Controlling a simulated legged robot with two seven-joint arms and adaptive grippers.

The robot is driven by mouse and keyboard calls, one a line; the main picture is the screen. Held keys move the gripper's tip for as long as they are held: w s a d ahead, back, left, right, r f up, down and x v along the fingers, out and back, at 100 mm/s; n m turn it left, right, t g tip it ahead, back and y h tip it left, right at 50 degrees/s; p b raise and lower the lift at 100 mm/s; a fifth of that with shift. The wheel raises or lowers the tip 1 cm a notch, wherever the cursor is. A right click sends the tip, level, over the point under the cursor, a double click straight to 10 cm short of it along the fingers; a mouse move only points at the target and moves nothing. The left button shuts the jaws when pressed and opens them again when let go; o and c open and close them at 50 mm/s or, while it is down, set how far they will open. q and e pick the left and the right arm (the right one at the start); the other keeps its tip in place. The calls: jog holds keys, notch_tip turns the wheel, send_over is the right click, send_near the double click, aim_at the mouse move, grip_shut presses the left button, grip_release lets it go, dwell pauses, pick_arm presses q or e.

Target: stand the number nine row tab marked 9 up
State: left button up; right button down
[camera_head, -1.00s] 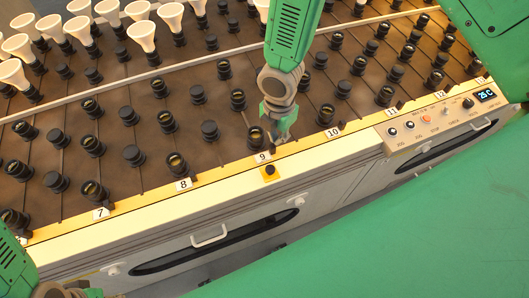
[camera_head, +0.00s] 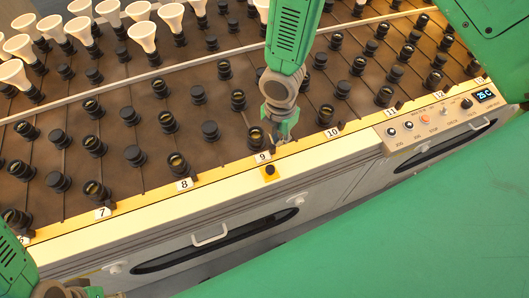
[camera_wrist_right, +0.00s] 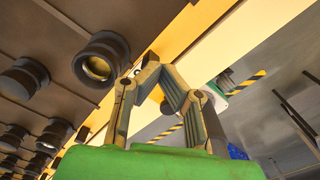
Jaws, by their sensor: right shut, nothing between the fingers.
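The number 9 label (camera_head: 263,157) is a small white plate on the yellow front edge of the rack. The row tab itself is hard to make out there; my right gripper hides part of that spot. My right gripper (camera_head: 272,148) points down just behind and right of the label. In the right wrist view its fingertips (camera_wrist_right: 150,63) are together and empty, close to the yellow edge beside a black socket (camera_wrist_right: 100,60). My left gripper (camera_head: 78,290) shows only in part at the bottom left; its fingers are unclear.
A black knob on a yellow plate (camera_head: 270,171) sits just in front of the label. Black sockets fill the brown deck behind, with white bulbs at the back left. A control panel (camera_head: 440,118) is at the right. Drawer handles (camera_head: 209,236) front the cabinet.

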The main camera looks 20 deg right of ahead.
jog(key=shift+s+r+p, duration=0.15)
jog(key=shift+s+p, duration=0.3)
jog(key=shift+s, duration=0.15)
dwell(0.7)
jog(key=shift+w+r, duration=0.1)
jog(key=shift+w+r+p, duration=0.3)
jog(key=shift+r+p, duration=0.2)
jog(key=shift+w+r+p, duration=0.25)
jog(key=shift+r+p, duration=0.2)
jog(key=shift+p, duration=0.05)
notch_tip(320, 180, up, 6)
jog(key=p, duration=0.5)
jog(key=shift+p, duration=0.4)
